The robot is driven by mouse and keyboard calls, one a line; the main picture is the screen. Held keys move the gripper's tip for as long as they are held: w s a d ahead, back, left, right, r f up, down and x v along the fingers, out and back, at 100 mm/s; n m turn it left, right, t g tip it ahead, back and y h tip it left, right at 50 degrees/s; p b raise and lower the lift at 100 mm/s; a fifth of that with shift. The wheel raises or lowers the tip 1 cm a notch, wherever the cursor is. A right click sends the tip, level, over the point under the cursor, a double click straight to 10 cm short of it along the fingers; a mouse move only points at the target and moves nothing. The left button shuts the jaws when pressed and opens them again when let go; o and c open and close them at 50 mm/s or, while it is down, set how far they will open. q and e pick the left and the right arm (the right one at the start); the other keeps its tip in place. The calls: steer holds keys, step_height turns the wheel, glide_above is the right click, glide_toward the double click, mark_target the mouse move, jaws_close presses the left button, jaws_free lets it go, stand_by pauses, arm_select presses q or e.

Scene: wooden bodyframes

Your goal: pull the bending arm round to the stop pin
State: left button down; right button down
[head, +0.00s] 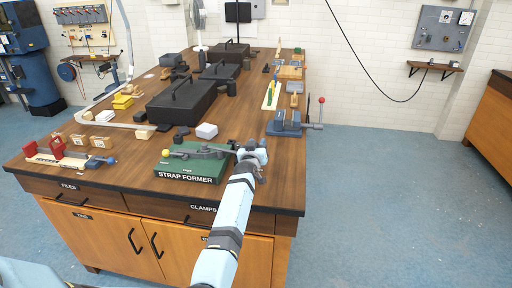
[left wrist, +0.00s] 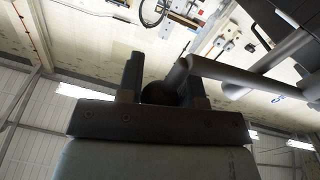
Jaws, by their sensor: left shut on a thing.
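The strap former has a green base (head: 188,164) with white lettering, at the near edge of the bench. A grey bending arm (head: 205,152) lies across its top and runs right towards my left gripper (head: 244,150). A small yellow knob (head: 166,153) shows at the left end. My left gripper is shut on the handle end of the bending arm, at the right of the base. In the left wrist view, a dark round grip (left wrist: 160,93) sits between the two fingers, with a grey bar (left wrist: 235,73) beside it. I cannot make out the stop pin. My right gripper is not in view.
A blue-grey vise (head: 287,124) with a red-knobbed lever stands behind and right. Black cases (head: 182,102) fill the middle of the bench. A red-and-cream fixture (head: 62,153) stands at left. Floor right of the bench is clear.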

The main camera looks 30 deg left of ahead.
arm_select(q)
steer(key=shift+w, duration=0.25)
stand_by(0.3)
steer(key=c, duration=0.8)
jaws_free()
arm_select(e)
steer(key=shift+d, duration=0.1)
arm_select(q)
steer(key=shift+s, duration=0.15)
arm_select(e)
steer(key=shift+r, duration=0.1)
